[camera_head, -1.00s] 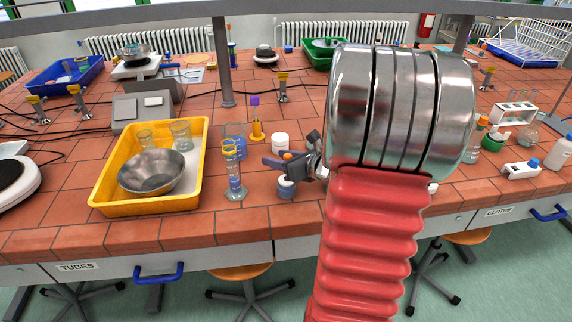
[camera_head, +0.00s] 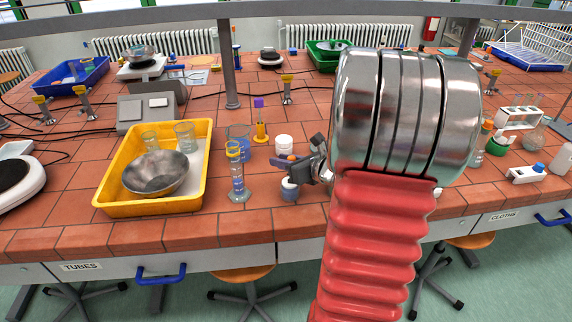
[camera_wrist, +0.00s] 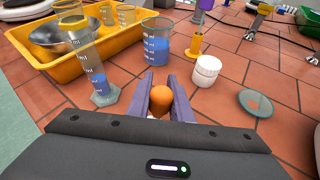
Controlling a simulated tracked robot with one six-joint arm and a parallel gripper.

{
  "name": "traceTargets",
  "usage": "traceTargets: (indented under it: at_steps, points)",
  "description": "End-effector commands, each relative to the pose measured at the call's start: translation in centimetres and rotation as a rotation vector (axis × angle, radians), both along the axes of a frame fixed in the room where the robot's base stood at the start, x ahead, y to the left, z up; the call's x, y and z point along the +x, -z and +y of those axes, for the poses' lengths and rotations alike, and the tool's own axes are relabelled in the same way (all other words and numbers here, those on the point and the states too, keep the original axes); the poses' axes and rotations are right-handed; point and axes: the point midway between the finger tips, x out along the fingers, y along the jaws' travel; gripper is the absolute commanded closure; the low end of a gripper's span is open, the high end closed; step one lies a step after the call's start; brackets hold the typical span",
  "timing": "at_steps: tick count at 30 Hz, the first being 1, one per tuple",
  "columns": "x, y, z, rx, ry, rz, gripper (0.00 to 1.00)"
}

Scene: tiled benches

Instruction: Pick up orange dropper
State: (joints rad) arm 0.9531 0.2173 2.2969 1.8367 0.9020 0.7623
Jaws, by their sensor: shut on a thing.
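The orange dropper (camera_wrist: 178,92) shows in the wrist view as a rounded orange bulb between the two purple fingers of my gripper (camera_wrist: 160,92). My gripper is shut on it. A speck of orange shows at the fingers there. The dropper's lower part is hidden, so I cannot tell whether it is still inside the bottle.
A graduated cylinder (camera_head: 236,172) stands close left of my gripper, with a blue-filled beaker (camera_wrist: 157,42) behind. A white jar (camera_wrist: 207,70) and a glass disc (camera_wrist: 255,103) are to the right. A yellow tray (camera_head: 106,203) lies further left.

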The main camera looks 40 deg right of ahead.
Motion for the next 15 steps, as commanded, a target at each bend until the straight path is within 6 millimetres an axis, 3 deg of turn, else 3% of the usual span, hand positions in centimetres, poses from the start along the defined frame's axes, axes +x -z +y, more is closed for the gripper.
traceTargets:
  at_steps: [8, 15]
  points:
    - [0.0, -1.6, 0.0, -0.004, -0.001, -0.002, 0.88]
    - [0.0, -5.2, 0.0, -0.005, -0.001, -0.003, 0.88]
